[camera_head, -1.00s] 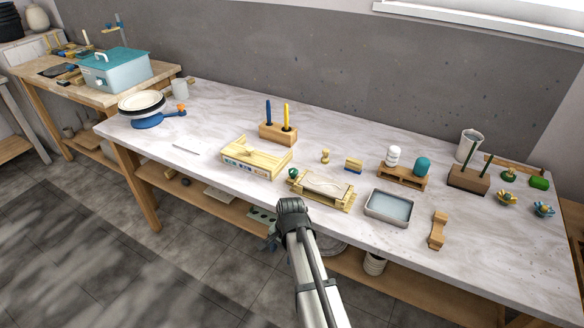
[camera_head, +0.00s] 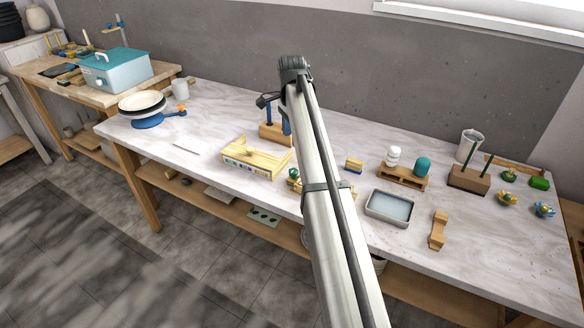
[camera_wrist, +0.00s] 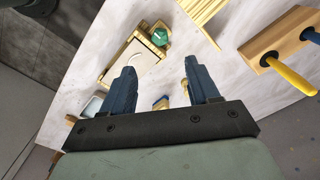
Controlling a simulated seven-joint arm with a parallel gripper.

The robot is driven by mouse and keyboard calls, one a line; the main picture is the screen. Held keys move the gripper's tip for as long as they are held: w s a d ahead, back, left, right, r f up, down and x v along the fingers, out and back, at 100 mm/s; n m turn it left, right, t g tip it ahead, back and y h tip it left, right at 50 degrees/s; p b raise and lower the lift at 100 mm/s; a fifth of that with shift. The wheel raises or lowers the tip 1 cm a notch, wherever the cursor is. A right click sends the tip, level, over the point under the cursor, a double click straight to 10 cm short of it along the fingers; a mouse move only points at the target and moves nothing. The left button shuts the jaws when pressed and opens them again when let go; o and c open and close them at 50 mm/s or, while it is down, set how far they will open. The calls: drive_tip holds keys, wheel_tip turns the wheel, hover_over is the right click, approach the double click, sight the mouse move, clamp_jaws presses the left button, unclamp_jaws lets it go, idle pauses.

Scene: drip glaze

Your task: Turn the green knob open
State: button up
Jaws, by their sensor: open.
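The green knob (camera_wrist: 159,37) sits on a corner of a pale wooden frame (camera_wrist: 113,75) holding a light slab. In the head view the knob (camera_head: 293,173) shows just left of my arm, and most of that frame is behind the arm. My gripper (camera_wrist: 159,67) is open, with two blue fingers apart and nothing between them. In the wrist view the knob lies beyond the fingertips, above the gap between them. The gripper is above the table and not touching the knob. In the head view it is mostly hidden by my arm.
A wooden holder (camera_wrist: 273,45) with yellow and blue sticks stands to the right in the wrist view. A yellow wooden tray (camera_head: 240,165) lies left of the knob. A water tray (camera_head: 368,211) and a wooden block (camera_head: 438,236) are to the right. The table's left front is mostly clear.

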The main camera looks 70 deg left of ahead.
sight(292, 171)
wheel_tip(292, 171, down, 14)
drive_tip(key=shift+r, duration=0.2)
idle(0.4)
drive_tip(key=c, duration=1)
drive_tip(key=shift+c, duration=0.2)
